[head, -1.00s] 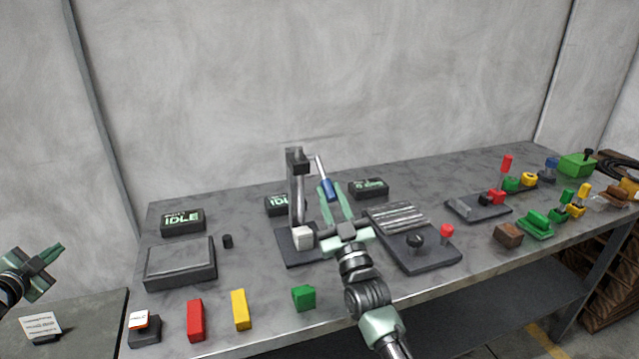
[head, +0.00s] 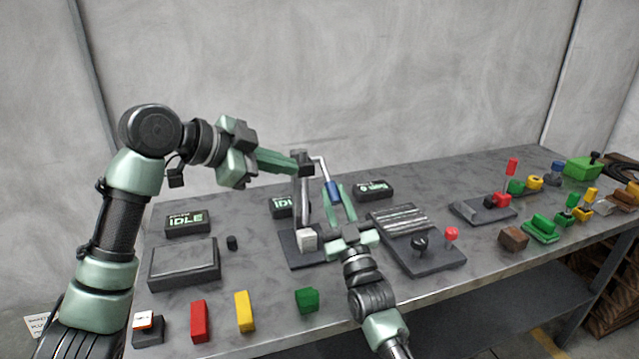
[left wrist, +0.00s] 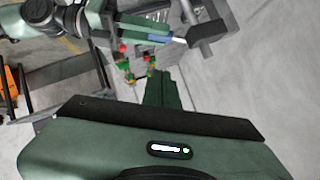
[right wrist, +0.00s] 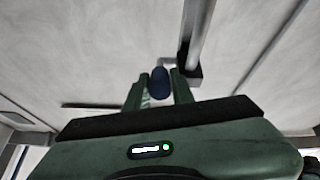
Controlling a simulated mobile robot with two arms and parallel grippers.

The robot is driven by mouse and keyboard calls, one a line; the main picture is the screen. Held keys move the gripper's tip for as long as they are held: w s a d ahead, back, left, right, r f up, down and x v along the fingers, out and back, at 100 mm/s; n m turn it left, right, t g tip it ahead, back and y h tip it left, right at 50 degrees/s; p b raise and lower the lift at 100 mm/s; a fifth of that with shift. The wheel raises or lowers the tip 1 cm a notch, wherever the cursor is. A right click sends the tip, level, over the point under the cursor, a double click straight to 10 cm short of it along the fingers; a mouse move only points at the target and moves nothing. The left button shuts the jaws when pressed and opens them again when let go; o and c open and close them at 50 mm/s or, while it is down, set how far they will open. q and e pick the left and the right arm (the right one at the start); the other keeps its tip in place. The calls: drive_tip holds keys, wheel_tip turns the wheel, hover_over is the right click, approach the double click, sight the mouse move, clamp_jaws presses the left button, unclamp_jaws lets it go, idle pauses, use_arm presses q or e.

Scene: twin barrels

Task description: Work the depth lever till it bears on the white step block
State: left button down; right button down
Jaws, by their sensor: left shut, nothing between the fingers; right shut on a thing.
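The depth lever is a thin metal rod with a blue grip (head: 333,191), joined near the top of a grey column (head: 301,200). My right gripper (head: 338,197) is shut on the blue grip, which also shows between its fingers in the right wrist view (right wrist: 160,82). The white step block (head: 307,240) sits at the column's foot on a dark base plate (head: 303,261). My left gripper (head: 304,164) is shut and empty, its fingertips at the dark head on top of the column; I cannot tell whether they touch. Its fingers also show in the left wrist view (left wrist: 163,92).
A ribbed dark fixture (head: 432,262) with knobs stands right of the column. Display boxes (head: 187,222) stand behind and left, one reading IDLE. Red (head: 200,322), yellow (head: 245,312) and green blocks (head: 306,300) line the front edge. Bench between them and the column is mostly clear.

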drive_tip(key=shift+f, duration=0.1)
use_arm(q)
drive_tip(key=a+f+x, duration=0.1)
drive_tip(key=f+x, duration=0.1)
drive_tip(key=x, duration=1)
drive_tip(key=shift+w+f, duration=0.2)
drive_tip(key=shift+w, duration=0.05)
